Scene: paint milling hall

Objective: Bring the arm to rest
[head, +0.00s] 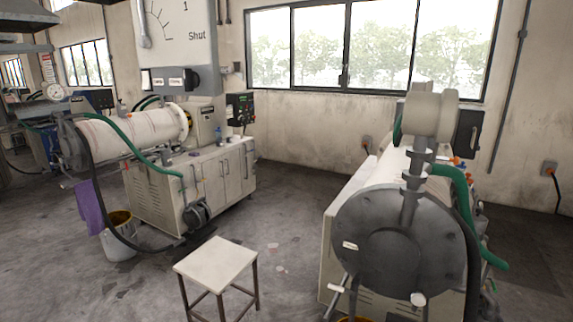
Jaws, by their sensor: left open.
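I cannot make out either of my arms or grippers in the head view. No gripper shows at the nearby mill, the stool or the panel. The task names no other object. The nearest machine is a mill with a round dark grey end plate (392,245) at the right, with a pale upright fitting (432,112) above it.
A white-topped stool (217,264) stands at the front middle. A second mill with a white drum (135,131) stands on a cabinet (222,176) at the left. A bucket (118,244) is beside it. A panel marked "Shut" (185,50) is at the top. Floor between the mills is mostly clear.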

